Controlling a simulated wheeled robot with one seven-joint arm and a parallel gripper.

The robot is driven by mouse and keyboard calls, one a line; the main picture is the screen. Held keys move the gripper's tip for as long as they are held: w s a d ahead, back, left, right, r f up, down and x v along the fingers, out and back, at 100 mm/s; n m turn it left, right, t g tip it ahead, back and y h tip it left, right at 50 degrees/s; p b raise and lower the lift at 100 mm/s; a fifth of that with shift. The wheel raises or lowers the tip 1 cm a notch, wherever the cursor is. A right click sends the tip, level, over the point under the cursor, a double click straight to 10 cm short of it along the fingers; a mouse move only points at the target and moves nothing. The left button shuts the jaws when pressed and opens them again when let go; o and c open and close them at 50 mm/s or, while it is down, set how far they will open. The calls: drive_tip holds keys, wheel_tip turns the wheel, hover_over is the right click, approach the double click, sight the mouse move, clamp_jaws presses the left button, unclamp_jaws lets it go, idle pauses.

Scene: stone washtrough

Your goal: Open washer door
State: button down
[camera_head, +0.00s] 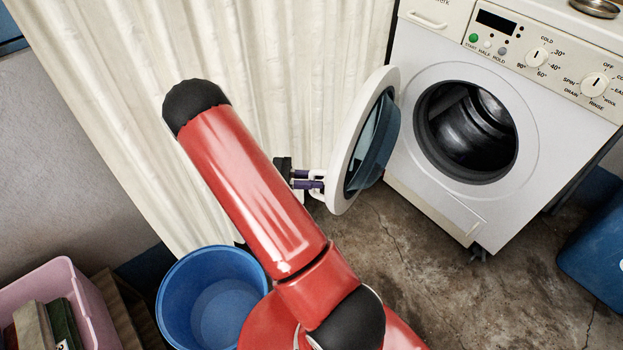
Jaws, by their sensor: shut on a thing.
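The white washer (408,149) stands at the right of the head view. Its round door (347,160) is swung out to the left, away from the front, and shows nearly edge-on. The round opening and the dark metal drum (467,130) are uncovered. My gripper (318,181) is at the left side of the door, by its rim, and is shut on the door's edge or handle. My red arm hides part of the gripper, and the exact contact is too small to make out.
A blue bucket (176,299) stands on the floor left of my arm. A pink crate (88,300) holding items is at the lower left. A cream curtain (310,60) hangs behind. A blue container (597,250) is at the right edge. The stone floor before the washer is clear.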

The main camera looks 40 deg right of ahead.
drive_tip(key=c, duration=1.7)
unclamp_jaws()
drive_tip(key=shift+c, duration=0.2)
wheel_tip(320, 180, up, 20)
drive_tip(key=p, duration=0.2)
